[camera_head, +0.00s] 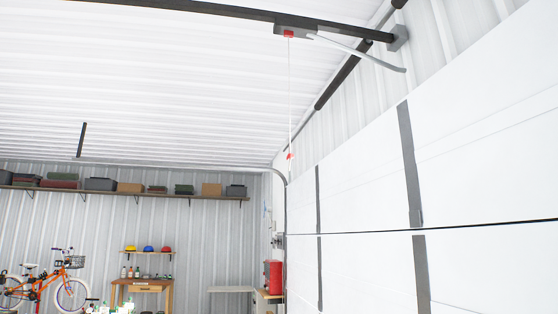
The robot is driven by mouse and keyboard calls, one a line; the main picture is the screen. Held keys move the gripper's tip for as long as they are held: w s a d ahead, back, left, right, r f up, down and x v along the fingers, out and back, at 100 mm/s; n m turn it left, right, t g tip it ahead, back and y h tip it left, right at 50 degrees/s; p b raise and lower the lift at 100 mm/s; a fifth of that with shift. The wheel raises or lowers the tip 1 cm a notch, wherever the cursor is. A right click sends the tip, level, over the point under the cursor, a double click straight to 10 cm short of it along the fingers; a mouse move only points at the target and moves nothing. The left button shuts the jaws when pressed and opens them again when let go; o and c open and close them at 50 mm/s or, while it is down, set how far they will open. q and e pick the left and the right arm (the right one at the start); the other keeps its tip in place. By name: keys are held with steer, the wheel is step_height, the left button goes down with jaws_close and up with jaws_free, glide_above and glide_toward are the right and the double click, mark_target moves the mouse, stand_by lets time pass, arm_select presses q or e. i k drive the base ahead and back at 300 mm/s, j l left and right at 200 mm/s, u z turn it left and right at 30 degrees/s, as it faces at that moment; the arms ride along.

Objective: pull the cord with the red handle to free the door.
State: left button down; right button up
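The red handle (290,156) hangs at the lower end of a thin white cord (290,95). The cord drops straight down from a red piece (288,34) under the opener trolley (295,28) on the dark ceiling rail. The white sectional garage door (470,170) fills the right side, with dark vertical strips across its panels. A curved pale arm (360,52) runs from the trolley toward the door's top. Neither of my grippers shows in the head view.
A long wall shelf (120,190) carries boxes at the back. Below stand an orange bicycle (45,280), a wooden workbench (143,288) and a red container (273,275). The air around the handle looks clear; the door track (286,200) runs close below it.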

mark_target(291, 156)
steer(key=i+j+z, duration=0.2)
steer(key=i, duration=0.35)
steer(key=i+j+z, duration=0.2)
steer(key=i+j, duration=0.15)
steer(key=i, duration=0.15)
steer(key=i+j+z, duration=0.2)
steer(key=i+j, duration=0.2)
steer(key=i, duration=0.1)
